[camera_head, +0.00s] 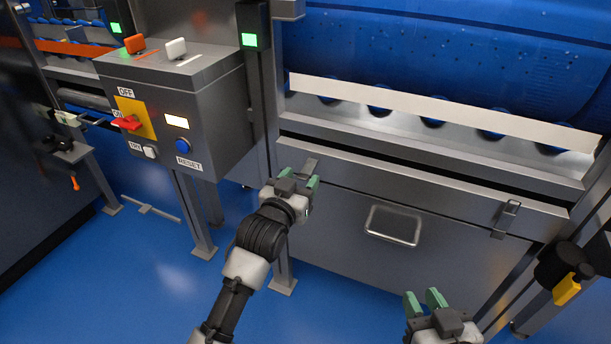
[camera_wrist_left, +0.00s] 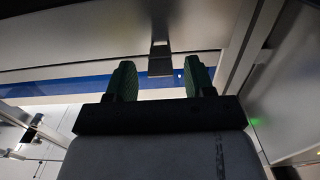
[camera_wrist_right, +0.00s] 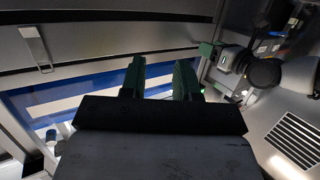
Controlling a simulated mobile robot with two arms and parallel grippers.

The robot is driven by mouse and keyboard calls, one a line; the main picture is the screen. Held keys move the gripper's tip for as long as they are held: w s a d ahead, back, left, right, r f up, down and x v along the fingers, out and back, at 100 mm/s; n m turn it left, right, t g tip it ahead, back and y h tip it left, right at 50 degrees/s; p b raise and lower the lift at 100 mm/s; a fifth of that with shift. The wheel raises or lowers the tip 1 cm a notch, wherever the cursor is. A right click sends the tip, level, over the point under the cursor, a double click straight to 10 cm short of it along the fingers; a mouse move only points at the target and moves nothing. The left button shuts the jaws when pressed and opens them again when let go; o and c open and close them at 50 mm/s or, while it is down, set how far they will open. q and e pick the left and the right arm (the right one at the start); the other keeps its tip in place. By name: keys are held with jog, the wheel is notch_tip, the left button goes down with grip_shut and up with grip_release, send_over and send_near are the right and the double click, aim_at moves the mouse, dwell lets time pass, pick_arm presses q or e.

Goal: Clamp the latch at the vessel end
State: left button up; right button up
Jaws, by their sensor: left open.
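A metal latch (camera_head: 307,168) sits at the left end of the grey cover's edge, and a second latch (camera_head: 507,219) sits at its right end. My left gripper (camera_head: 297,184) is open and empty just in front of the left latch. In the left wrist view that latch (camera_wrist_left: 160,62) shows between and beyond the fingertips; I see no contact. My right gripper (camera_head: 426,299) is open and empty, low in front of the panel and apart from both latches. The right wrist view shows a latch (camera_wrist_right: 34,46) at upper left. The frames do not show which end is the vessel end.
The grey front panel has a handle (camera_head: 393,225). A control box (camera_head: 185,110) on legs stands left of my left arm. A large blue perforated drum (camera_head: 450,60) lies behind the cover. A black and yellow fitting (camera_head: 566,289) is at right. Blue floor is clear at lower left.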

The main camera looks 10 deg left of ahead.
aim_at(306, 173)
pick_arm(q)
jog(key=shift+b+x, duration=0.35)
jog(key=shift+x, duration=1.3)
pick_arm(e)
jog(key=shift+w+a+r+t+y, duration=0.15)
jog(key=shift+w+a+r+t, duration=0.05)
jog(key=shift+r+t, duration=0.5)
jog(key=shift+w+a+r+t+y, duration=0.15)
jog(key=shift+w+a+r+t, duration=0.05)
jog(key=shift+r+t, duration=0.5)
pick_arm(q)
jog(key=c, duration=0.9)
